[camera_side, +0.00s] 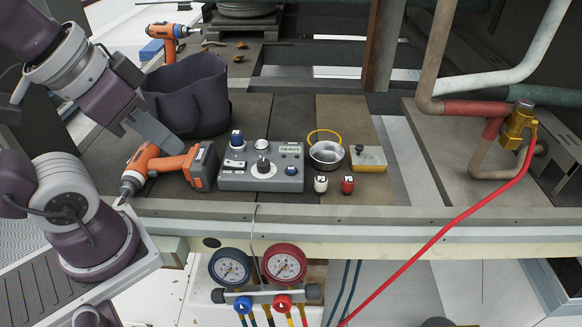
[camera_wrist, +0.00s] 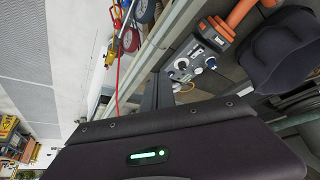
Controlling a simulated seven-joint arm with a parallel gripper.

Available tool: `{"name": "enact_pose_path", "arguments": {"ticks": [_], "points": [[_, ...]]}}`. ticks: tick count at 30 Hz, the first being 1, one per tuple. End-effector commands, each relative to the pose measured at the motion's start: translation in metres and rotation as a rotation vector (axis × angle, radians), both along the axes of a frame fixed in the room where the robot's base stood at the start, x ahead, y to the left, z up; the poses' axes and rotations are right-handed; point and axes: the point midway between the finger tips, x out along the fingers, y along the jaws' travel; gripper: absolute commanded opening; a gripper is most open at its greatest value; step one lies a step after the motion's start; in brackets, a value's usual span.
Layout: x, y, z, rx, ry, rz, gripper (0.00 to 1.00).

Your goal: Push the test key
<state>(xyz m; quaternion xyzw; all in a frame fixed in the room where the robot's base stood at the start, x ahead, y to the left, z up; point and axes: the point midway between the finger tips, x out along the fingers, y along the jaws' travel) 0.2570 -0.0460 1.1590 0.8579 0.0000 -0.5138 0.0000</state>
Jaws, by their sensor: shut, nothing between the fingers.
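The grey control box (camera_side: 262,182) lies on the planks in the middle of the side view. It carries a lit READY label (camera_side: 289,149), a large round dial (camera_side: 263,167), a blue-topped knob (camera_side: 236,139), a blue button (camera_side: 291,171) and small white switches. I cannot read which of these is the test key. The box also shows in the wrist view (camera_wrist: 193,62). My gripper (camera_side: 176,149) is shut and empty, up and left of the box and apart from it. Its fingers show in the wrist view (camera_wrist: 157,92) below the box.
An orange drill (camera_side: 150,163) lies left of the box, near my gripper. A dark bucket (camera_side: 190,95) stands behind it. Right of the box are a metal bowl (camera_side: 326,153), a yellow-and-grey block (camera_side: 368,160) and two small labelled bottles (camera_side: 347,184). Gauges (camera_side: 258,268) hang in front.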

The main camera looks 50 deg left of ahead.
Motion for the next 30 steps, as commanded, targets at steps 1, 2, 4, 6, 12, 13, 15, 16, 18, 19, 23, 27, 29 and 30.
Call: {"name": "enact_pose_path", "arguments": {"ticks": [1,2,4,6,12,13,15,16,18,19,23,27,29,30], "points": [[0.0,0.0,0.0,0.0,0.0,0.0,0.0],[0.0,0.0,0.0,0.0,0.0,0.0,0.0],[0.002,0.001,0.0,0.005,-0.003,0.001,0.0],[0.01,0.008,0.002,0.033,-0.017,0.004,0.0],[0.077,0.056,0.016,0.256,-0.139,-0.022,0.0],[0.09,0.064,0.019,0.297,-0.163,-0.038,0.0],[0.121,0.078,0.025,0.389,-0.219,-0.09,0.0],[0.135,0.084,0.028,0.427,-0.243,-0.119,0.0],[0.168,0.092,0.031,0.51,-0.3,-0.21,0.0],[0.183,0.094,0.031,0.541,-0.324,-0.259,0.0],[0.244,0.085,0.014,0.626,-0.422,-0.562,0.0],[0.27,0.056,-0.035,0.566,-0.469,-0.934,0.0],[0.267,0.046,-0.055,0.515,-0.471,-1.055,0.0],[0.264,0.041,-0.066,0.48,-0.47,-1.12,0.0]]}}
